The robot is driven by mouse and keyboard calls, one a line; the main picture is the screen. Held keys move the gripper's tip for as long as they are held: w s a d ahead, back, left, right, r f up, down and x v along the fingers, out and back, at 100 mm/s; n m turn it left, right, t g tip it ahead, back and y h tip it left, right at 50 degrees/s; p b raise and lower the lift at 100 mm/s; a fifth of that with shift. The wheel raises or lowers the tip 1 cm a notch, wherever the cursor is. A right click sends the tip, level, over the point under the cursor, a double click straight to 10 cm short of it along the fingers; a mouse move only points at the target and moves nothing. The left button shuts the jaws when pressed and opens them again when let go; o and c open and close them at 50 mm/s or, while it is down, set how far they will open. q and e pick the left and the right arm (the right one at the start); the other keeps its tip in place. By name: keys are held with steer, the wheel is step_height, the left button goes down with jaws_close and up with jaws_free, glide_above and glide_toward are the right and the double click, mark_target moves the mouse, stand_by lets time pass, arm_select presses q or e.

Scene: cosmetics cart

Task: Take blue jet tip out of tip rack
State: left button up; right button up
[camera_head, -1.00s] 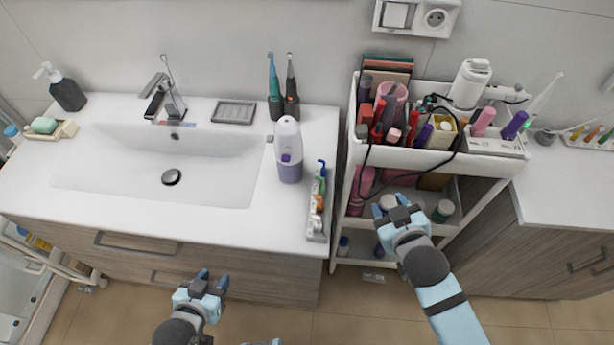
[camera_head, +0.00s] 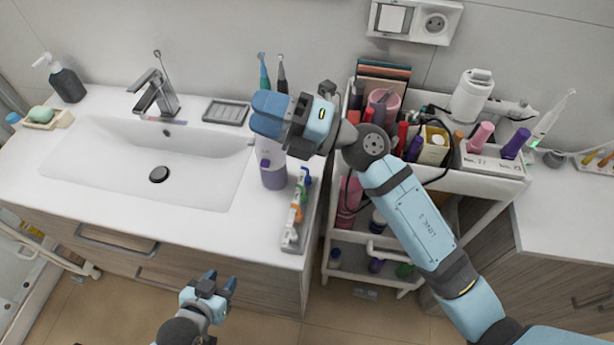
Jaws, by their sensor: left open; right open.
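The tip rack (camera_head: 290,238) is a narrow light tray at the right end of the sink counter, holding several coloured tips. The blue jet tip (camera_head: 303,178) appears at its far end, small and partly hard to make out. My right gripper (camera_head: 268,114) is open, raised above the counter beyond the rack, with its fingers pointing left. It covers the top of the white and purple water flosser (camera_head: 272,174) from view; I cannot tell whether they touch. My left gripper (camera_head: 219,281) is open and empty, low in front of the sink cabinet.
The cosmetics cart (camera_head: 475,183), full of bottles and tubes, stands right of the counter, under my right arm. Two toothbrushes (camera_head: 263,72) stand behind the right gripper. A soap dish (camera_head: 226,112) and faucet (camera_head: 155,93) are at the back. Another small rack (camera_head: 600,163) is far right.

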steer(key=a+f+n+g+h, duration=0.3)
steer(key=f+n+g, duration=0.1)
steer(key=n+h, duration=0.2)
steer(key=h, duration=1.6)
glide_above(308, 177)
step_height(308, 177, down, 17)
steer(key=shift+r+p, duration=0.1)
steer(key=shift+p, duration=0.3)
steer(key=shift+w+f+p, duration=0.2)
steer(key=shift+f+p, duration=0.5)
steer(key=shift+f, duration=2.25)
jaws_close()
